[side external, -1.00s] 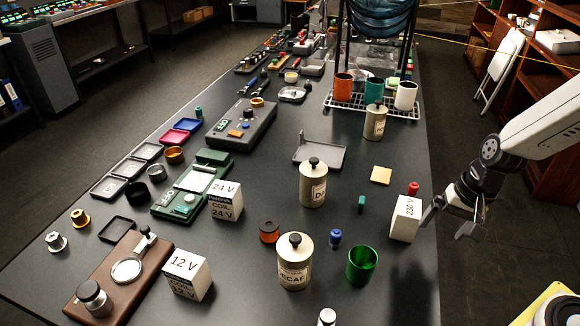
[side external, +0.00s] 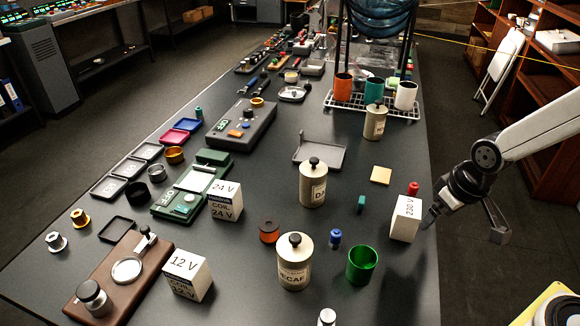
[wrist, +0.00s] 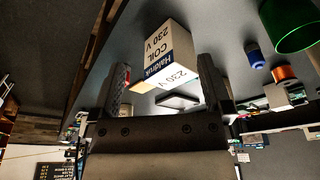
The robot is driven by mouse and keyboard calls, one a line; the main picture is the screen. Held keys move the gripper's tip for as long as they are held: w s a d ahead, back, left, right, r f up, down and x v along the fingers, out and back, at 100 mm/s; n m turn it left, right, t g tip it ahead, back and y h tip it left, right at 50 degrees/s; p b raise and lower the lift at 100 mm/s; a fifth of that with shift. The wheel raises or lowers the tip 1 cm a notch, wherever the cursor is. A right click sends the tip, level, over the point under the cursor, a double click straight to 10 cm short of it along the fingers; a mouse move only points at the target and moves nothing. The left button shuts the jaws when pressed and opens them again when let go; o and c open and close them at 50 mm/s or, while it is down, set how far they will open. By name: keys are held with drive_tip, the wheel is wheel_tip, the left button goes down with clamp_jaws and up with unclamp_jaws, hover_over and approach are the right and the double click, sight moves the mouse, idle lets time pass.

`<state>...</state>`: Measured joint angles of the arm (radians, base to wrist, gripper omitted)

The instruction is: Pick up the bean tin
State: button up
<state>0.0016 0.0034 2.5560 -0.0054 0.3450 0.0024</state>
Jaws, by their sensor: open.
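Three cream tins with dark knobs stand upright on the dark table: the one lettered "DECAF" (side external: 294,268) near the front, one with a label starting "DA" (side external: 312,188) behind it, and a smaller-looking one (side external: 375,124) by the wire rack. Which one is the bean tin I cannot tell. My gripper (side external: 464,227) is open and empty at the table's right edge, apart from all the tins. One finger is close to the white 230 V coil box (side external: 404,222). In the wrist view, this box (wrist: 172,52) shows beyond the open fingers (wrist: 165,92); no tin is clearly seen there.
A green cup (side external: 361,266), a blue plug (side external: 335,238) and a red-topped piece (side external: 413,188) stand near the coil box. A 24 V box (side external: 225,201) and a 12 V box (side external: 187,275) stand farther left. The wire rack (side external: 372,108) holds cups at the back.

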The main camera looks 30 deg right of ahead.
drive_tip(key=w+d+r+t+h, duration=0.1)
drive_tip(key=w+d+t, duration=0.2)
drive_tip(key=w+d, duration=0.55)
drive_tip(key=w+d+r+t, duration=0.1)
drive_tip(key=w+d+t, duration=0.2)
drive_tip(key=w, duration=1.1)
drive_tip(key=n+t+y, duration=0.2)
drive_tip(key=t, duration=0.2)
approach(385, 116)
drive_tip(key=w+a+f, duration=0.1)
drive_tip(key=w+f, duration=0.1)
drive_tip(key=w, duration=0.1)
drive_tip(key=shift+w+d+f+t+y, duration=0.2)
drive_tip(key=shift+w+d+t+y, duration=0.15)
drive_tip(key=shift+y, duration=0.35)
drive_tip(key=shift+x, duration=1.35)
drive_tip(key=shift+x, duration=2.6)
drive_tip(key=shift+d, duration=0.15)
